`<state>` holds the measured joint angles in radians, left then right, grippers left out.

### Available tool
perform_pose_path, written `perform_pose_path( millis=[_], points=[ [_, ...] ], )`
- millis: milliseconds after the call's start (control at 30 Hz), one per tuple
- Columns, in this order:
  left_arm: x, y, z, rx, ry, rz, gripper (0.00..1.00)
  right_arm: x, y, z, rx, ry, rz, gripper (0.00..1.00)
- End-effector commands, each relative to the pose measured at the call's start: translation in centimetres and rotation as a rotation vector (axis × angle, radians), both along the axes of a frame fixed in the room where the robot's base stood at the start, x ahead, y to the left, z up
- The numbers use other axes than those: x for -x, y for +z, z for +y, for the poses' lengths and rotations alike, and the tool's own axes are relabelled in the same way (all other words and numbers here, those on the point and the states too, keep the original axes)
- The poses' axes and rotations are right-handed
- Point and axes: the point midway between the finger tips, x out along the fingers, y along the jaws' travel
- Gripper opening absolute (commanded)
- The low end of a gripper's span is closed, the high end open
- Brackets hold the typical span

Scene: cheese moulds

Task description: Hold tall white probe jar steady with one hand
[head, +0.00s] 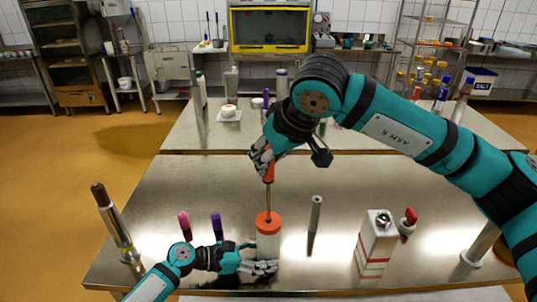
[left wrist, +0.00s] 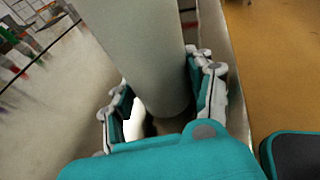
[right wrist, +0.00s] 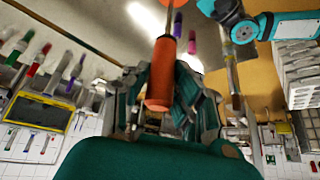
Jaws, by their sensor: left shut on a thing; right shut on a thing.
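The tall white probe jar (head: 268,245) with an orange top stands upright near the front edge of the steel table. My left gripper (head: 264,264) is shut around its lower body; the left wrist view shows the pale jar wall (left wrist: 145,55) between the fingers. My right gripper (head: 264,160) is above the jar, shut on the orange handle of a probe (head: 269,174). The handle also shows in the right wrist view (right wrist: 161,78). The probe's thin shaft points straight down to the orange top. Whether its tip is inside the jar is hidden.
A pink-capped tube (head: 184,224) and a purple-capped tube (head: 217,224) stand left of the jar. A grey cylinder (head: 316,213) and a white carton (head: 377,240) stand to the right. A brown-topped metal tool (head: 113,220) is at the far left.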

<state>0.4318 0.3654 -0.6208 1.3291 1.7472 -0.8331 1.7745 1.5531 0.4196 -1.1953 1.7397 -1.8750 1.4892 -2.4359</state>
Motion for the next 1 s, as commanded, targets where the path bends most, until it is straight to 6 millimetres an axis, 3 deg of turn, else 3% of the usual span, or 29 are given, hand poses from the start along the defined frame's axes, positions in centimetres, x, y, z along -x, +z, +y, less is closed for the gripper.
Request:
perform_pose_path(
  millis=[1000],
  points=[
    [0.0, 0.0, 0.0, 0.0, 0.0, 0.0, 0.36, 0.0, -2.6, 0.0, -0.001, -0.001, -0.001, 0.0]
  ],
)
